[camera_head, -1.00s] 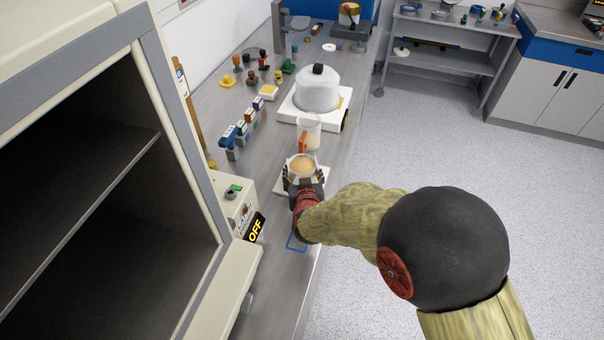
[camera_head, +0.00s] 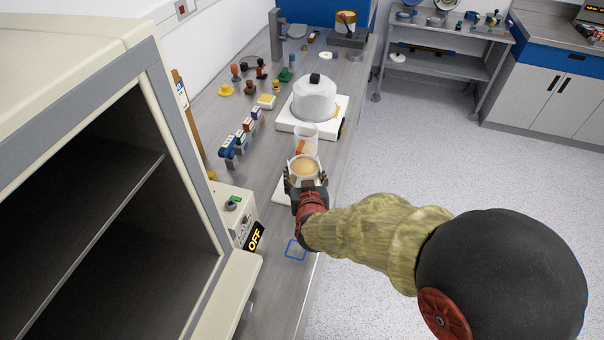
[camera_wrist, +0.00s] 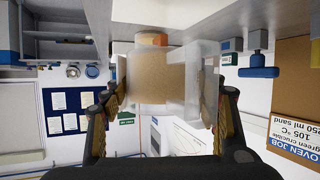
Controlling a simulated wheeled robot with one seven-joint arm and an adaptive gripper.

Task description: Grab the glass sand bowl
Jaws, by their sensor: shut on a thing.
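The glass sand bowl (camera_head: 304,168) is a clear container with tan sand in it, above the bench beside the open oven. My gripper (camera_head: 306,182) is shut on it, with a finger on each side. In the wrist view the bowl (camera_wrist: 165,80) fills the middle between the fingers of my gripper (camera_wrist: 160,105), and sand shows through its wall. A white pad (camera_head: 281,190) lies partly hidden behind my gripper. Whether the bowl still touches the pad cannot be told for sure.
A clear beaker (camera_head: 306,138) with an orange mark stands just behind the bowl. A white-lidded device (camera_head: 314,98) is farther back. The open oven (camera_head: 120,200) is at left, with its OFF sign (camera_head: 254,238). A blue square outline (camera_head: 296,250) marks bare bench in front.

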